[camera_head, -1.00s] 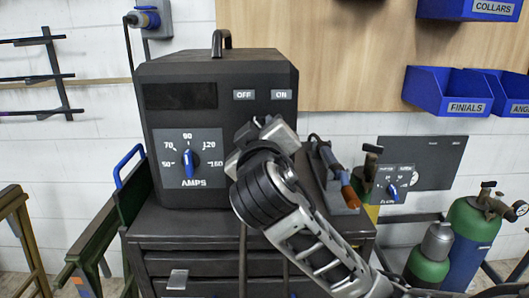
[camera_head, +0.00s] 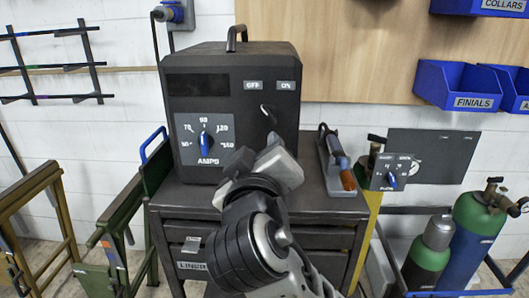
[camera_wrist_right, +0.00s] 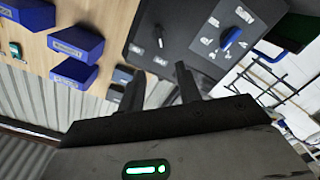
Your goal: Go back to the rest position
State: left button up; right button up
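My right gripper (camera_head: 277,160) is in front of the dark welding machine (camera_head: 185,105), below its small black switch lever (camera_head: 268,115). In the right wrist view, its two dark fingers (camera_wrist_right: 160,87) stand apart with nothing between them, and the switch lever (camera_wrist_right: 159,37) is clear of them. The machine's blue AMPS knob (camera_head: 206,144) points up, towards 90. The OFF and ON labels sit above the lever. My left gripper is in neither view.
The machine stands on a dark drawer cart (camera_head: 178,225). A torch with an orange tip (camera_head: 348,180) rests at its right. Gas cylinders (camera_head: 470,225) stand at the right, metal stands (camera_head: 125,225) at the left. Blue bins (camera_head: 455,85) hang on the wall board.

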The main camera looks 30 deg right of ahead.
jog(key=shift+w+f, duration=0.1)
jog(key=a+f+n+g+y, duration=0.15)
jog(key=f+y, duration=0.25)
jog(key=f, duration=0.7)
jog(key=a+f+n+g+y, duration=0.1)
jog(key=a+f+n+y, duration=0.25)
jog(key=f, duration=0.85)
jog(key=s+f+m+g+y, duration=0.3)
jog(key=s+f+m+y, duration=0.1)
jog(key=s+f, duration=1)
notch_tip(320, 180, down, 3)
jog(key=shift+r+m, duration=0.1)
jog(key=shift+m, duration=0.2)
